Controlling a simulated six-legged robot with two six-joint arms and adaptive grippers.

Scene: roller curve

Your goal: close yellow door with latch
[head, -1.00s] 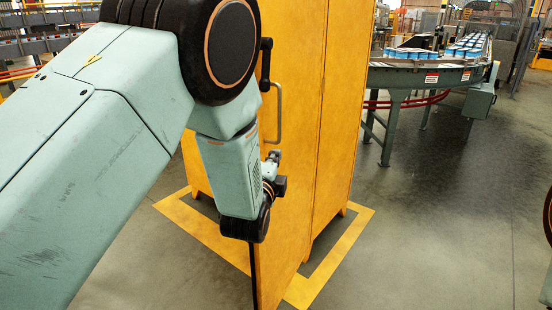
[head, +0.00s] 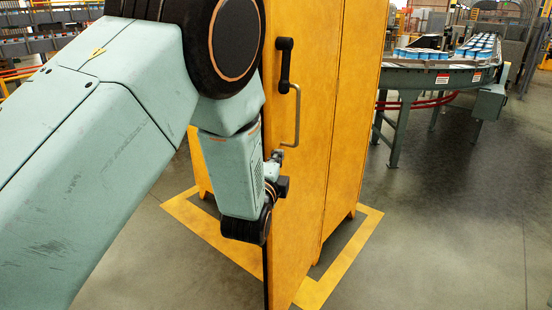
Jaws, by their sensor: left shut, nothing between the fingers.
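The yellow door (head: 301,190) stands ajar from the yellow cabinet (head: 358,110), its free edge toward me. A black latch lever (head: 285,62) sits high on the door, with its knob at the top. A metal pull handle (head: 293,118) is just below it. My left gripper (head: 279,155) is shut and empty, close to the door's face by the lower end of the handle. I cannot tell whether it touches. My left arm hides part of the door's left side. My right gripper is out of view.
A roller conveyor (head: 440,76) carrying blue-and-white items (head: 420,54) curves behind the cabinet on the right. Yellow floor tape (head: 352,262) frames the cabinet's base. The grey floor at the right is clear.

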